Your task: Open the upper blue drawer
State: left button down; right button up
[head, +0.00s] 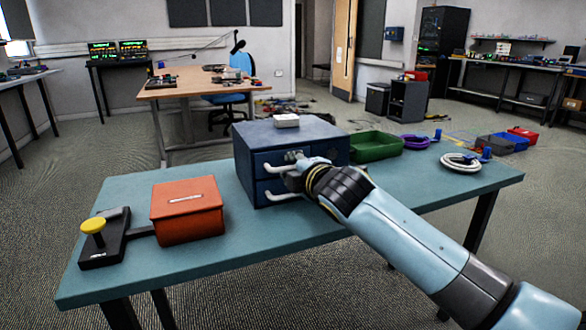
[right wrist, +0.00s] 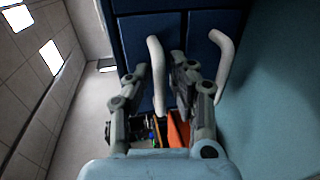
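The blue drawer box (head: 258,140) stands on the teal table, with two drawers stacked on its front, both closed. The upper blue drawer has a pale handle (head: 275,168); the lower drawer has a similar handle (head: 280,196). My right gripper (head: 292,168) is at the upper handle and partly covers it. In the right wrist view, turned on its side, the upper handle (right wrist: 157,72) lies between the two spread fingers of my right gripper (right wrist: 160,75), with gaps on both sides. The lower handle (right wrist: 225,65) is outside the fingers. My left gripper is not in view.
An orange box (head: 188,215) and a black base with a yellow knob (head: 93,226) stand left of the drawer box on the table (head: 290,228). A green bin (head: 376,147), a purple bowl (head: 415,142) and a white cable coil (head: 460,163) are to the right. The table in front of the drawers is clear.

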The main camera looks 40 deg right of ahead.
grip_shut()
jog(key=f+p+v, duration=0.2)
jog(key=p+v, duration=0.2)
jog(key=v, duration=0.8)
jog(key=shift+s+f, duration=0.25)
jog(key=shift+f, duration=0.05)
grip_release()
